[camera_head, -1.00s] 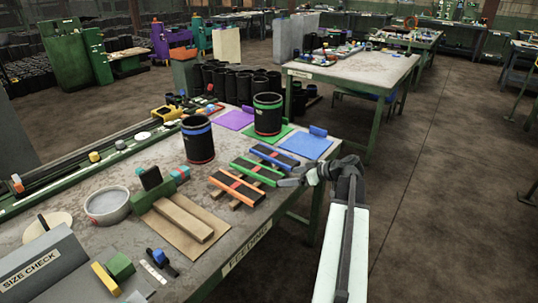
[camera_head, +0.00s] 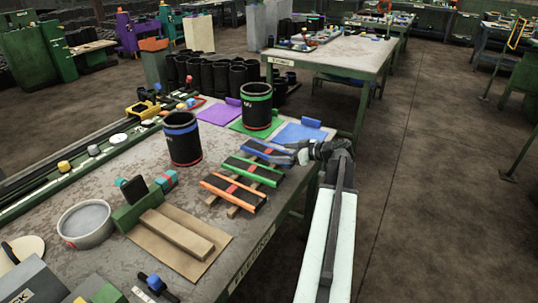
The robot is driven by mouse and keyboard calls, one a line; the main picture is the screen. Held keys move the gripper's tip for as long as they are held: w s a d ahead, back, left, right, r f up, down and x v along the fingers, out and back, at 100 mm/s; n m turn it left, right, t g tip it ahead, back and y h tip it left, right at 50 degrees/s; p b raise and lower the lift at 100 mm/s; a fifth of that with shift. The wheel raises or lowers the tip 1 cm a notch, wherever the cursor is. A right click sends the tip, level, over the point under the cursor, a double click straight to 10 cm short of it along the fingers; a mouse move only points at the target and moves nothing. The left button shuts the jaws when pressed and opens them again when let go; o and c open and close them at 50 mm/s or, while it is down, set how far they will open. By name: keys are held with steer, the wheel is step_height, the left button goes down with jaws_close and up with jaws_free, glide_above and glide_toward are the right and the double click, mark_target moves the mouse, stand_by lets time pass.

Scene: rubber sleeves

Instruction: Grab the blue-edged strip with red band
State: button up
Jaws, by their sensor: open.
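The blue-edged strip (camera_head: 259,149) is dark with blue long edges. It lies on wooden slats at the far end of a row of strips on the near table. A red band near its middle is hard to make out. My gripper (camera_head: 279,153) reaches in from the right and is open at the strip's right end, overlapping it in the picture. I cannot tell whether the fingers touch it or are above it.
A blue-banded black cylinder (camera_head: 183,142) and a green-banded one (camera_head: 257,108) stand behind the strips. A blue mat (camera_head: 303,133) lies beyond my gripper, and a purple mat (camera_head: 218,112) farther left. A cardboard sheet (camera_head: 211,259) with a wooden block lies at the front.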

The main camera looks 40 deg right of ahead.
mark_target(273, 152)
steer(key=x, duration=0.1)
steer(key=b+x, duration=0.1)
steer(key=x, duration=0.1)
steer(key=d+b+x, duration=0.1)
steer(key=shift+w+a+f, duration=0.15)
steer(key=shift+w+f, duration=0.15)
steer(key=shift+f, duration=0.1)
steer(key=shift+w+a, duration=0.1)
steer(key=shift+w, duration=0.2)
steer(key=c, duration=1.5)
